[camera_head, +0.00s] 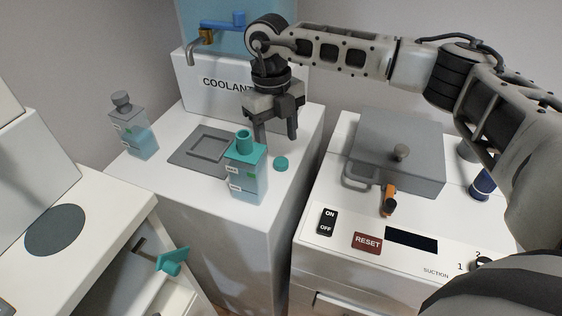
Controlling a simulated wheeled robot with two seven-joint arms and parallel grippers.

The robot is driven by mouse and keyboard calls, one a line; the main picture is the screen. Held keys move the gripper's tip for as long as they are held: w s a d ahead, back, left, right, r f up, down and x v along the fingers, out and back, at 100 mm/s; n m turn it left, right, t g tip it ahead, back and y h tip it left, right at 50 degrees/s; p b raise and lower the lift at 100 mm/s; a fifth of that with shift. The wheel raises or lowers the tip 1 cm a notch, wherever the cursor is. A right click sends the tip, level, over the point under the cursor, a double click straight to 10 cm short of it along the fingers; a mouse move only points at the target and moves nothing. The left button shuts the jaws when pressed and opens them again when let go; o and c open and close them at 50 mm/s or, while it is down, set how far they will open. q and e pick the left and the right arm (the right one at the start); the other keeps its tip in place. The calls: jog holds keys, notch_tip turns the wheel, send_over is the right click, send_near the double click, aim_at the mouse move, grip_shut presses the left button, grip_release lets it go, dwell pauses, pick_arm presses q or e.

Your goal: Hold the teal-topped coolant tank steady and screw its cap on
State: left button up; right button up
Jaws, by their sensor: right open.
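The teal-topped coolant tank (247,180) stands upright near the front edge of the middle white counter. Its teal neck shows on top. A small teal cap (281,164) lies on the counter just right of the tank, apart from it. My right gripper (277,136) points down, open, behind and above the tank and cap. Nothing shows between its fingers. I cannot tell whether a finger touches anything. My left gripper is not in view.
A second, grey-topped tank (134,127) stands at the counter's left. A grey square tray (203,149) lies between the tanks. Behind is the coolant dispenser (209,90) with a tap. At right, a console holds a grey lidded box (401,150), an orange latch (389,200) and switches.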

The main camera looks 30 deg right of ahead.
aim_at(281, 161)
jog(key=shift+s+d+f, duration=0.1)
jog(key=shift+s+f, duration=0.15)
jog(key=shift+f, duration=1.05)
jog(key=shift+s+d+f, duration=0.1)
jog(key=shift+s+f, duration=0.1)
jog(key=shift+f, duration=1.1)
jog(key=c, duration=1)
